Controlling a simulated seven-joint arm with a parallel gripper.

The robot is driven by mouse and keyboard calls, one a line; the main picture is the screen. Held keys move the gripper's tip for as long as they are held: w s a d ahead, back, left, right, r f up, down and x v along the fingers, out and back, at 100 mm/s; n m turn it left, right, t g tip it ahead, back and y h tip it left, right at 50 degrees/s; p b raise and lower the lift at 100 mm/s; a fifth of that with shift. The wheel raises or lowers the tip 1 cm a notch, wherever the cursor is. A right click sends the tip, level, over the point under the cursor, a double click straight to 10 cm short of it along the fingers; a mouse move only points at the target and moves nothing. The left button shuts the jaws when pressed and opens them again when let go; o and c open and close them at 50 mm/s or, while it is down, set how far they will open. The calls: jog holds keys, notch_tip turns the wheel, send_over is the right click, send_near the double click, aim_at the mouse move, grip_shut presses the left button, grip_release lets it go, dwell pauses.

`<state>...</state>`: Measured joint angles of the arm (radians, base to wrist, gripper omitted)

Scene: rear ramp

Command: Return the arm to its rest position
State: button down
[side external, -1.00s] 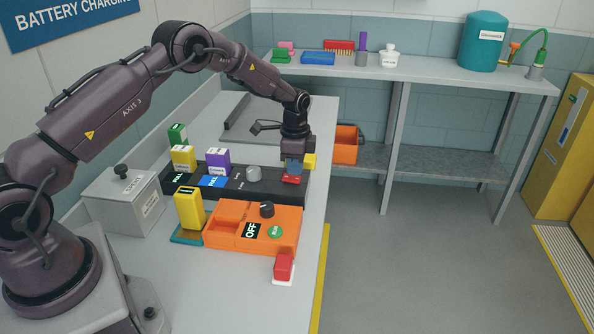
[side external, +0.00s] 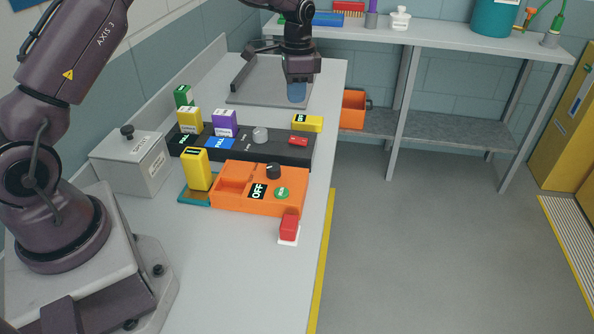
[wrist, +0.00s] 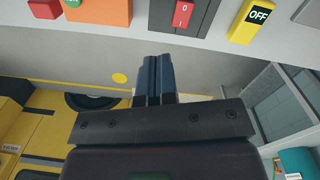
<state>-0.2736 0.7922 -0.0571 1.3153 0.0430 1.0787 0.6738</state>
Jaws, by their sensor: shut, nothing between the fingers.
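My gripper (side external: 297,94) is shut and empty. In the side external view it hangs fingers-down above the far part of the bench, beyond the black charging unit (side external: 276,151) and clear of it. In the wrist view its two dark blue fingers (wrist: 155,72) lie together with nothing held. The arm is raised, and its upper links run partly out of the top of the side view. The red rocker switch (side external: 298,141) on the black unit is uncovered; it also shows in the wrist view (wrist: 184,13).
A yellow block (side external: 307,123) sits by the black unit's right end, with an orange charger box (side external: 230,200) and red button (side external: 289,226) nearer. Yellow, purple and green blocks stand at left. A grey box (side external: 130,165) is near my base. A shelf (side external: 450,45) stands behind.

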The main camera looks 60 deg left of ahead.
jog(key=s+d+r+n+t, duration=0.1)
jog(key=s+d+r, duration=0.3)
jog(key=s, duration=0.5)
jog(key=s+d+r+n+t, duration=0.2)
jog(key=s+d+r+t, duration=0.1)
jog(key=s+r, duration=0.4)
jog(key=s+d+r+n+t, duration=0.2)
jog(key=s+d+r, duration=0.2)
jog(key=s, duration=0.8)
jog(key=shift+s+d+r, duration=0.3)
jog(key=shift+s+r, duration=0.05)
jog(key=shift+r, duration=0.6)
